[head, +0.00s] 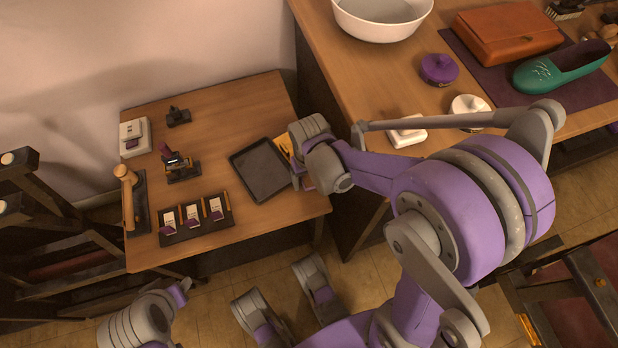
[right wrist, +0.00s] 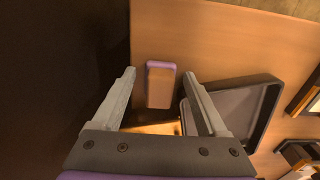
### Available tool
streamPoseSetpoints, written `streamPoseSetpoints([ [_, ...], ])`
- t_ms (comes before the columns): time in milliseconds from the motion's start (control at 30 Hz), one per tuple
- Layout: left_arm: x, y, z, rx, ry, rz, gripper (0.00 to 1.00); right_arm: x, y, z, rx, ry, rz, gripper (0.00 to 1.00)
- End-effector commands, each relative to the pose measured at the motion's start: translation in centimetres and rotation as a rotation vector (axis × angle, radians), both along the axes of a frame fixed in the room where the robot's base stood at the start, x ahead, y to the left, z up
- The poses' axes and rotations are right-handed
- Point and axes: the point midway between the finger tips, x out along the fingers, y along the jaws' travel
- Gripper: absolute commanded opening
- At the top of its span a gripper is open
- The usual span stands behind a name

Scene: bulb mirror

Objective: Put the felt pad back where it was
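A small block with a tan face and a purple edge, which looks like the felt pad (right wrist: 160,88), stands on the wooden table between my right fingers in the right wrist view. There is a gap on both sides of it. In the head view only a purple bit of it (head: 307,186) shows beside my right gripper (head: 298,172), which hangs over the table's right edge area. My right gripper (right wrist: 159,74) is open. My left arm's end (head: 150,315) is low at the left of the head view; its fingers cannot be made out.
A dark tray (head: 262,172) lies just left of the right gripper, close to a finger. A yellow item (head: 283,146) is partly hidden behind the gripper. A card rack (head: 196,220), a small dark device (head: 182,167) and a white box (head: 135,137) stand farther left. A higher counter (head: 375,75) rises at the right.

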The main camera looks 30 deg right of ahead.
Motion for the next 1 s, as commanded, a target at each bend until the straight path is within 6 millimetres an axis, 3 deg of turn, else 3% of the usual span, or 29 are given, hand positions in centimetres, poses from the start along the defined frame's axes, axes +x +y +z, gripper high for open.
streamPoseSetpoints([
  [367, -0.1, 0.0, 0.6, 0.0, -0.002, 0.0, 0.46, 0.0, 0.0, 0.8, 0.0, 0.0, 0.0, 0.76],
  [800, -0.5, 0.0, 4.3, 0.0, -0.014, 0.0, 0.46, -0.1, 0.0, 9.6, 0.0, -0.001, 0.0, 0.76],
  [1000, -0.5, 0.0, 5.1, 0.0, -0.017, 0.0, 0.46, -0.1, 0.0, 11.9, 0.0, -0.001, 0.0, 0.76],
])
